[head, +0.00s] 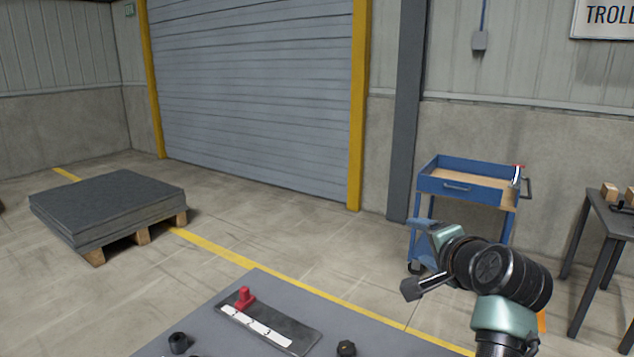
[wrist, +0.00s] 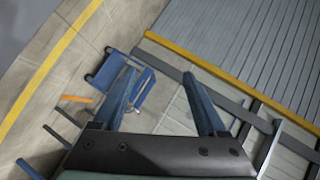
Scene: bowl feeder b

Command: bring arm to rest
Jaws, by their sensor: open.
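My arm is raised at the right of the head view, above the floor beside the grey table. My gripper (head: 424,286) points left there, and its fingers show only in part. In the wrist view my gripper (wrist: 158,78) has its two blue-grey fingers spread apart with nothing between them. It is clear of every surface. Beyond the fingers the wrist view shows the blue trolley, the floor and the shutter at a distance.
The grey table (head: 190,330) at the bottom holds a dark plate with a white strip (head: 256,325), a red part (head: 244,298) and small black parts (head: 178,343). A blue trolley (head: 468,190) stands behind my arm. A pallet stack (head: 110,205) is left; floor between is clear.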

